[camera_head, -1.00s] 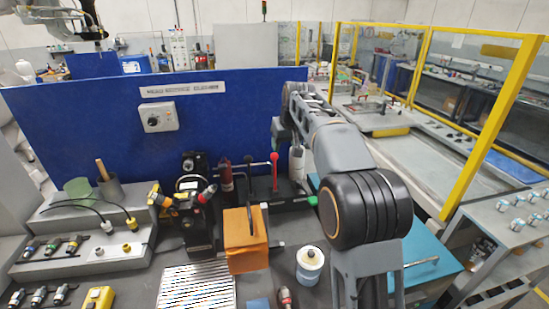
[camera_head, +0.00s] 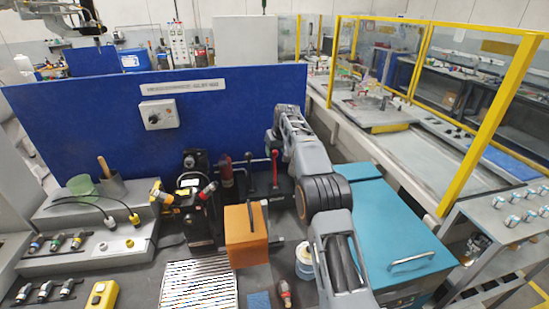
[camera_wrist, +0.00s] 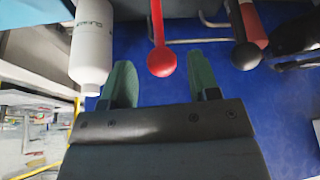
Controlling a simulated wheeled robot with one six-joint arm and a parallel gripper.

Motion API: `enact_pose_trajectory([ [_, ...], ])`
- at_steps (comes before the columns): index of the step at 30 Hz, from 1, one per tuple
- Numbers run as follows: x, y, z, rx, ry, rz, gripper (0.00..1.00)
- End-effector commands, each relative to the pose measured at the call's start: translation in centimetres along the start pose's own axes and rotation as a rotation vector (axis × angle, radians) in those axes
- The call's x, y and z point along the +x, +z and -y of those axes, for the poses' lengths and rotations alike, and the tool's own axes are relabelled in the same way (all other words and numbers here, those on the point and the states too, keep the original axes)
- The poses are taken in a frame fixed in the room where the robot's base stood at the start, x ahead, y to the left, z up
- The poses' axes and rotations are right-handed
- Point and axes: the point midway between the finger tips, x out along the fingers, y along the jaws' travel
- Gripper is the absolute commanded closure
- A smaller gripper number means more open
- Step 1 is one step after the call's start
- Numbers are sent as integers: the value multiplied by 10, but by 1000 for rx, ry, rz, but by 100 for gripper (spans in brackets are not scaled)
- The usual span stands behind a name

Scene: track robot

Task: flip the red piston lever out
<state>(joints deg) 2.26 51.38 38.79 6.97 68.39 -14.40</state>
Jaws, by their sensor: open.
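The red lever (camera_head: 274,165) with its round knob stands near the back of the bench, in front of the blue panel. In the wrist view the red lever (camera_wrist: 157,30) points toward my gripper (camera_wrist: 160,75). Its ball end lies between the lines of the two green fingers, just past or at their tips; I cannot tell the depth. The fingers are apart with nothing gripped. A black lever (camera_wrist: 244,40) is to the right of the red one. In the head view my arm hides the fingers.
A white bottle (camera_wrist: 92,45) stands close to the left finger in the wrist view. An orange block (camera_head: 245,236), a white tub (camera_head: 304,262) and a teal case (camera_head: 385,232) are near my arm. The blue panel (camera_head: 90,110) closes off the back.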

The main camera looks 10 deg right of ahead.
Motion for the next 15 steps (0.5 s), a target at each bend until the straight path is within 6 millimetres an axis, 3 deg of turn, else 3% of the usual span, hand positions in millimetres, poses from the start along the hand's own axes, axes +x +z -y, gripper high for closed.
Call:
enact_pose_trajectory([
  [6, 31, -1, 0, 0, 0, 1, 44],
  [15, 51, 0, 0, -1, 0, 0, 44],
])
